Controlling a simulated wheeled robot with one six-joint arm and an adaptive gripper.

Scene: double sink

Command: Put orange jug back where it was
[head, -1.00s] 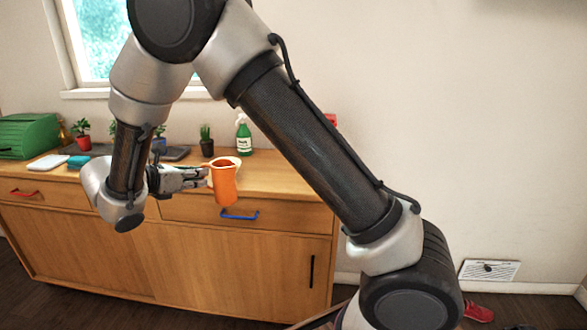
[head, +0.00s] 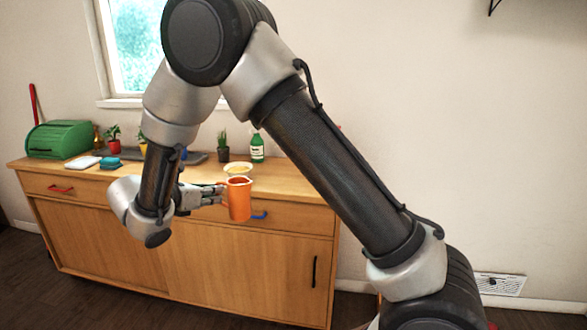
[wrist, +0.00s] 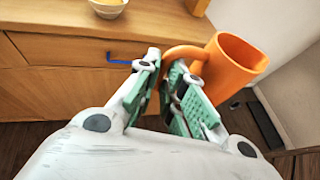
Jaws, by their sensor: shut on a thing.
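The orange jug (head: 239,200) is held upright in front of the wooden cabinet, off the counter. In the wrist view the orange jug (wrist: 230,68) is at the upper right, with its open top visible and its handle toward my gripper. My gripper (head: 221,194) is to the left of the jug in the head view. In the wrist view my gripper's green-padded fingers (wrist: 172,85) are shut on the jug's handle. Part of the handle is hidden between the fingers.
The wooden counter (head: 190,172) carries a bowl (head: 237,169), a green soap bottle (head: 257,148), small potted plants, a blue sponge (head: 110,163), a white item (head: 84,162) and a green bread box (head: 60,140). A blue drawer handle (head: 260,215) is behind the jug. Bare counter lies right of the bowl.

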